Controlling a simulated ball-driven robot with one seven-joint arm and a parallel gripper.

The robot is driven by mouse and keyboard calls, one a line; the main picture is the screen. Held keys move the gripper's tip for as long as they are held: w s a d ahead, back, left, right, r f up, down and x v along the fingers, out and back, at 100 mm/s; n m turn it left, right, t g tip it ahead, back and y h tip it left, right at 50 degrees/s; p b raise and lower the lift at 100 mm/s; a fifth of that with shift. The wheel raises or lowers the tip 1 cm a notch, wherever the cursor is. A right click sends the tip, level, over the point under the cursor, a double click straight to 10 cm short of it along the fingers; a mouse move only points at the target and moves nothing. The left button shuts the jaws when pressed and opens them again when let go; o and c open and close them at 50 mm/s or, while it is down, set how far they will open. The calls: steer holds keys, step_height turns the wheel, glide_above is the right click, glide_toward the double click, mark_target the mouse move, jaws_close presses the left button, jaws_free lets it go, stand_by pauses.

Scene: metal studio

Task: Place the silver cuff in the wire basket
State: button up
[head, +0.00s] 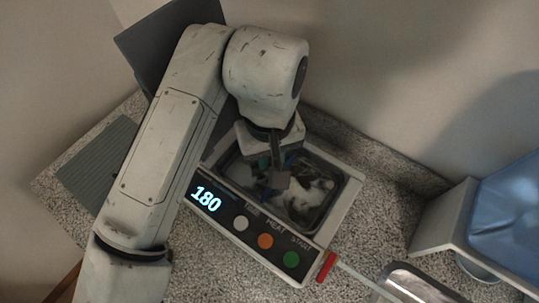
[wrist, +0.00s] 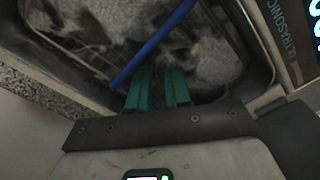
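The wire basket (head: 330,206) sits inside the tank of a cleaner. Whitish, cloudy patches cover much of its inside. A blue bar (wrist: 152,45) crosses over it in the wrist view. My gripper (head: 268,185) points down over the left part of the basket and hides part of it. In the wrist view its two green fingers (wrist: 158,75) stand a little apart with a dark gap between them. I see nothing held there. The fingertips are close to the blue bar; I cannot tell if they touch. I cannot make out the silver cuff with certainty.
The cleaner's front panel (head: 259,231) has a lit 180 and white, orange and green buttons. A shiny metal piece (head: 416,284) lies at lower right, near a red-ended rod (head: 327,267). A blue-topped grey stand (head: 510,212) is at right. Speckled counter (head: 385,205) is bare between.

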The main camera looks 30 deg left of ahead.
step_height(320, 180, up, 12)
stand_by(0.4)
steer(key=shift+f, duration=0.1)
